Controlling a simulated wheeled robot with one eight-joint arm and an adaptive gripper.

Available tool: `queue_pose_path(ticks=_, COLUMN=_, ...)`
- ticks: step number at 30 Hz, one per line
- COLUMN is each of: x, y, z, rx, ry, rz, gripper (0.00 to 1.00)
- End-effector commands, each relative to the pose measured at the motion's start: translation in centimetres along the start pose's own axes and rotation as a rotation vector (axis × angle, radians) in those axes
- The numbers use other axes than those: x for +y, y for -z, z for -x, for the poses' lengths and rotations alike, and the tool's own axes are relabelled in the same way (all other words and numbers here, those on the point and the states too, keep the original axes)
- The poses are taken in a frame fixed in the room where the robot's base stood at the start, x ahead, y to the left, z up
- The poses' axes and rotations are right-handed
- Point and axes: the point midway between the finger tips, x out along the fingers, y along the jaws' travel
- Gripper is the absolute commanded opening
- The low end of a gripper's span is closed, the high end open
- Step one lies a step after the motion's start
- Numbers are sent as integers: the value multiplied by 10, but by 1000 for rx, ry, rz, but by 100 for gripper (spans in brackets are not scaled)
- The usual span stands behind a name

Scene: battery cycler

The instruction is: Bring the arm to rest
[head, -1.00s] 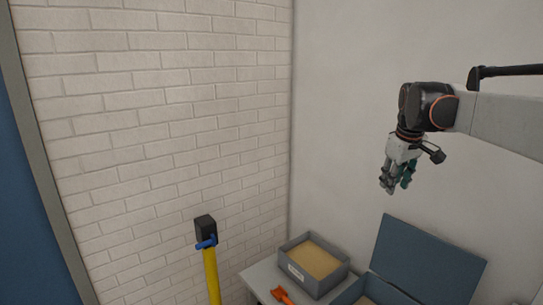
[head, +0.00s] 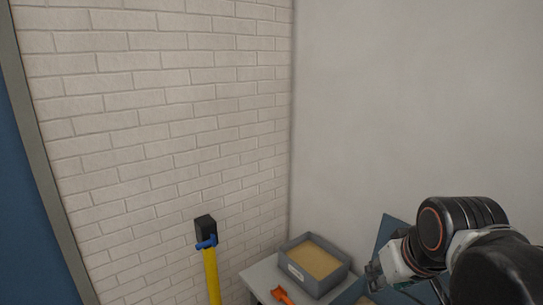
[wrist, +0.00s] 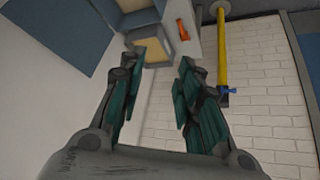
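My gripper (head: 374,276) is at the lower right of the head view, in front of the blue lid of a box, with my dark arm joints filling the corner. In the wrist view my gripper (wrist: 157,92) has its two green-padded fingers spread apart. Nothing is between them; the wall and the table corner show through the gap. The fingers are held in the air, touching nothing that I can see.
A grey box with tan filling (head: 318,262) stands on a pale table (head: 258,277) beside an orange tool (head: 283,296). A blue lid (head: 388,232) is partly hidden behind my arm. A yellow post (head: 212,275) with a black head stands left, before the brick wall.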

Motion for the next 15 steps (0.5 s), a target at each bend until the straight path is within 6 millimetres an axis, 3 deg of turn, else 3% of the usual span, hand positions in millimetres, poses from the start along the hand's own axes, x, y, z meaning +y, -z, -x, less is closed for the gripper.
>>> queue_pose_path(ticks=3, x=-10, y=-32, z=-4, rx=24, ry=8, rz=-27, gripper=31)
queue_pose_path(ticks=9, x=-22, y=-73, z=-13, rx=55, ry=20, rz=-69, gripper=31)
queue_pose_path(ticks=15, x=-26, y=-95, z=-40, rx=61, ry=23, rz=-80, gripper=31)
